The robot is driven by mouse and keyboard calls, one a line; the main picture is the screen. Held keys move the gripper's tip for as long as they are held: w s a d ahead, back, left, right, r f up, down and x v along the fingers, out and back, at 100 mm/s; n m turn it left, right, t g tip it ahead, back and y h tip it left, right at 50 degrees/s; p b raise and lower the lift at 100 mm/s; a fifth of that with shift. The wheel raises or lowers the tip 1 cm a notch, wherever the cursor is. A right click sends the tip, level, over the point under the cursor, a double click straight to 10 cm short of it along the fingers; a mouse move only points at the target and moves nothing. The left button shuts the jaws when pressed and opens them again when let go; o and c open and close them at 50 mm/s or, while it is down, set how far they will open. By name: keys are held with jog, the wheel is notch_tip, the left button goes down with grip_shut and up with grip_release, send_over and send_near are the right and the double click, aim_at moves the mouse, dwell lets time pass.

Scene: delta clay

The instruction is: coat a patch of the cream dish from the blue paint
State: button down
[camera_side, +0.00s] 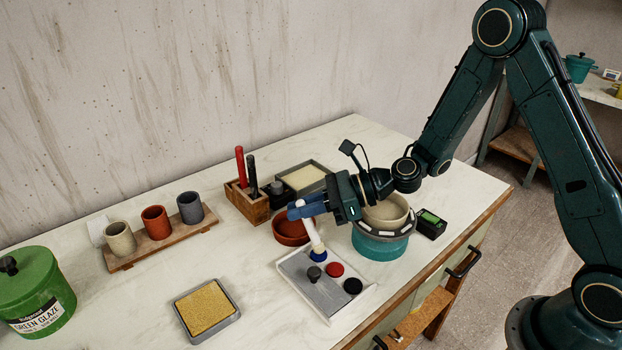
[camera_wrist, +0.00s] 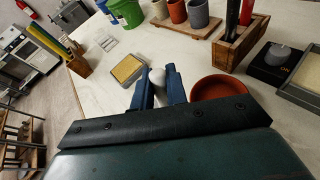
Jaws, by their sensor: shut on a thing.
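My gripper (camera_side: 305,208) is shut on a white-handled tool (camera_side: 312,235), which slants down to the paint tray (camera_side: 297,262). The tool's pale top end also shows between the blue fingers in the wrist view (camera_wrist: 157,76). Blue paint (camera_side: 319,256) shows at the tool's lower end; I cannot tell whether it is on the tip, in the tray, or both. The cream dish (camera_side: 388,210) sits on a turquoise wheel (camera_side: 380,247), right of the fingers and partly behind my wrist. No blue shows on the visible part of the dish.
A terracotta bowl (camera_side: 288,232) stands just behind the tool. A yellow sponge pad (camera_side: 206,308) lies left. A wooden tool box (camera_side: 246,203) stands farther back.

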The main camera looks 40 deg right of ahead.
jog(key=shift+f, duration=0.4)
dwell(1.0)
jog(key=shift+r, duration=0.15)
jog(key=shift+r, duration=3.4)
jog(key=shift+d, duration=0.15)
jog(key=w+d+f+m+t+h, duration=0.1)
jog(key=d+m+t+h, duration=0.4)
jog(key=d, duration=1.8)
jog(key=m+h, duration=0.2)
jog(key=shift+w+d+f+m+t+h, duration=0.2)
jog(key=shift+w+f+m+t+h, duration=0.1)
jog(key=shift+w, duration=0.05)
